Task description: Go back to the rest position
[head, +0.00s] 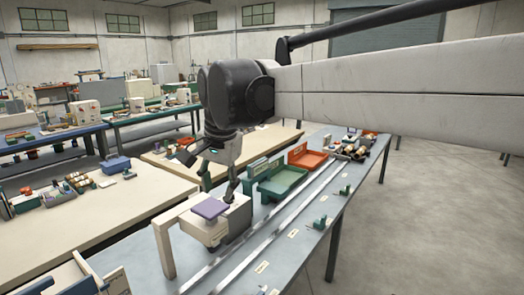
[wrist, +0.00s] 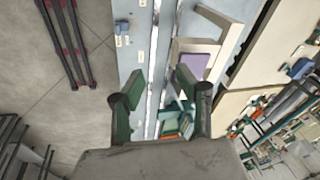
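My gripper (head: 208,176) hangs from my arm above the blue-grey work table (head: 325,212), near a white machine (head: 238,218) with a purple pad (head: 210,207). In the wrist view my gripper (wrist: 160,84) has its two dark fingers with green pads spread apart. In the head view the fingers overlap the machine's outline, and I cannot tell the exact gap.
A green tray (head: 285,183) and an orange tray (head: 308,160) stand behind the machine. Metal rails (head: 285,217) run along the table, with small green parts (head: 320,223) to the right. A cream bench (head: 75,222) is at left. The floor (head: 440,220) at right is clear.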

